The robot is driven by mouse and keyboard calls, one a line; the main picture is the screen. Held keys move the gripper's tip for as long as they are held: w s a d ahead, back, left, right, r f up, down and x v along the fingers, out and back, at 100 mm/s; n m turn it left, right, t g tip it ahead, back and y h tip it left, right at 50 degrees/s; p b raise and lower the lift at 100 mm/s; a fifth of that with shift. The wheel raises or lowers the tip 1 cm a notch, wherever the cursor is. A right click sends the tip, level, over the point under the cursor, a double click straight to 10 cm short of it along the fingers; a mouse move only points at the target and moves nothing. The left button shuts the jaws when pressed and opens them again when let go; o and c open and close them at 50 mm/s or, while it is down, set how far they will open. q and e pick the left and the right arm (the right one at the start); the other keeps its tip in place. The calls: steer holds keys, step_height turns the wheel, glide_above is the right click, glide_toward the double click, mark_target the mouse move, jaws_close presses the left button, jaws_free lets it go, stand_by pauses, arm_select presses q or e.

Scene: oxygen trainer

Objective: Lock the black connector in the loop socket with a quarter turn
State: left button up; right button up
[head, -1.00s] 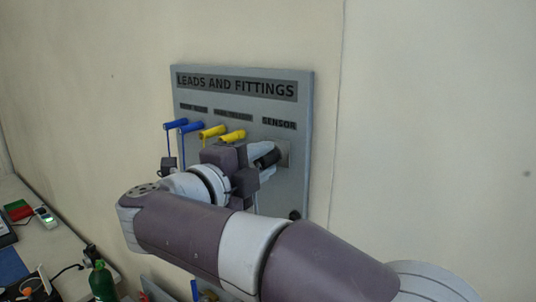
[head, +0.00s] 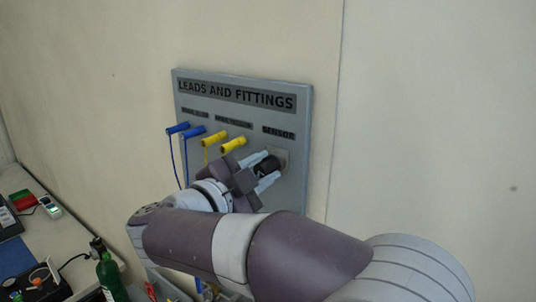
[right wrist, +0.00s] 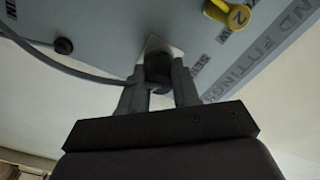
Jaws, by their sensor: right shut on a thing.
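The black connector (head: 267,165) is at a pale square plate (head: 281,157) below the SENSOR label on the grey wall panel. The plate also shows in the right wrist view (right wrist: 176,49), with the connector (right wrist: 157,68) up against it. The socket opening is hidden behind the connector. A grey cable (right wrist: 75,72) runs from the connector to the left in the right wrist view. My right gripper (head: 264,171) is shut on the connector, one finger on each side. The turn angle of the connector is not clear. My left gripper is not in view.
Blue plugs (head: 193,132) and yellow plugs (head: 214,138) stick out of the panel (head: 300,110) left of the connector. A black knob (right wrist: 63,46) also sits on the panel. A bench with a green bottle (head: 110,278) is at lower left. The wall at right is clear.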

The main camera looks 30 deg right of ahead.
mark_target(258, 171)
steer(key=n+p, duration=0.2)
steer(key=p, duration=0.1)
steer(key=shift+r+n, duration=0.3)
steer(key=shift+n, duration=0.1)
steer(key=shift+f+p, duration=0.1)
steer(key=shift+p, duration=0.3)
steer(key=shift+f+n, duration=0.2)
steer(key=shift+n, duration=0.2)
steer(key=shift+s+a+f, duration=0.1)
steer(key=shift+s+a, duration=0.05)
steer(key=shift+a, duration=0.2)
steer(key=shift+v, duration=2.05)
